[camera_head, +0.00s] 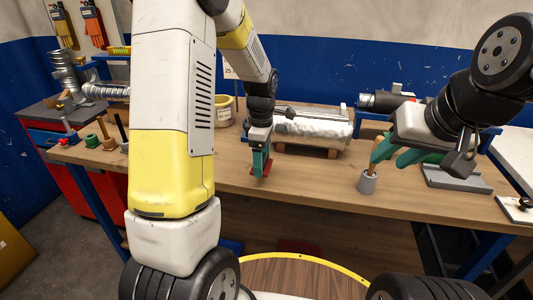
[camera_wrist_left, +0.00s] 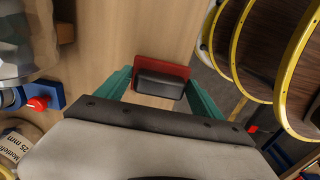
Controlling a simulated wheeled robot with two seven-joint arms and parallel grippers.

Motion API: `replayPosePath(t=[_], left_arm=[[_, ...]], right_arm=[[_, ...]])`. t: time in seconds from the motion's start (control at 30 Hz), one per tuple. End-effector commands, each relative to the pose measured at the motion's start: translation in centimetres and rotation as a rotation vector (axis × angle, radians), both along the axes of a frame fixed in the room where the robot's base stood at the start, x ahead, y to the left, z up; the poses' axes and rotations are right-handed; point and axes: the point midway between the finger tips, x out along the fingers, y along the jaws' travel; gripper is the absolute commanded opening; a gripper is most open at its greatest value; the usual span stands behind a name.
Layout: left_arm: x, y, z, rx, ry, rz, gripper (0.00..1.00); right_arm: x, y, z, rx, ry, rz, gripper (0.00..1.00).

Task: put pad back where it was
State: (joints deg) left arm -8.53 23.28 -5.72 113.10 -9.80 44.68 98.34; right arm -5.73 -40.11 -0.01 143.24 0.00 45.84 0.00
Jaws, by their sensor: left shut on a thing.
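The pad, with a red base and a dark block on top (camera_wrist_left: 160,84), lies between the green fingers of my left gripper (camera_wrist_left: 158,80) in the left wrist view. In the head view its red part (camera_head: 266,168) shows at the fingertips of my left gripper (camera_head: 260,163), near the front edge of the workbench (camera_head: 310,188). I cannot tell if the pad touches the bench. My right gripper (camera_head: 408,156) has green fingers beside a wooden-handled tool (camera_head: 379,152) in a grey cup (camera_head: 367,183); its grip is unclear.
A silvery wrapped duct (camera_head: 313,126) lies on wooden supports behind the left gripper. A yellow-rimmed pot (camera_head: 223,112) stands to its left. Small tools and holders (camera_head: 108,138) line the left end. A grey plate (camera_head: 455,178) lies at right. The bench between pad and cup is clear.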

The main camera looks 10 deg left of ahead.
Motion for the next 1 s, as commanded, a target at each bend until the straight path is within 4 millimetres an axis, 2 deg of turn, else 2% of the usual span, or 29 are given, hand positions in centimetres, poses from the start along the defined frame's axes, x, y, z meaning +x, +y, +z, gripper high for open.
replayPosePath(t=[0.1, 0.23, 0.37, 0.6, 0.97, 1.0], left_arm=[[2.1, 1.2, -0.3, 0.0, 0.001, 0.002, 0.39], [3.2, 1.9, -0.4, 0.0, 0.0, 0.002, 0.39], [3.4, 2.0, -0.9, 0.0, 0.002, 0.0, 0.39], [3.3, 2.0, -3.8, 0.0, 0.002, 0.0, 0.39], [3.4, 1.9, -4.2, 0.0, 0.001, -0.001, 0.39], [3.4, 1.9, -4.2, 0.0, 0.0, 0.0, 0.84]], right_arm=[[0.0, 0.0, 0.0, 0.0, 0.0, 0.0, 0.36], [0.0, 0.0, 0.0, 0.0, 0.0, 0.0, 0.36], [0.0, 0.0, 0.0, 0.0, 0.0, 0.0, 0.36], [0.0, 0.0, 0.0, 0.0, 0.0, 0.0, 0.36], [0.0, 0.0, 0.0, 0.0, 0.0, 0.0, 0.36], [0.0, 0.0, 0.0, 0.0, 0.0, 0.0, 0.36]])
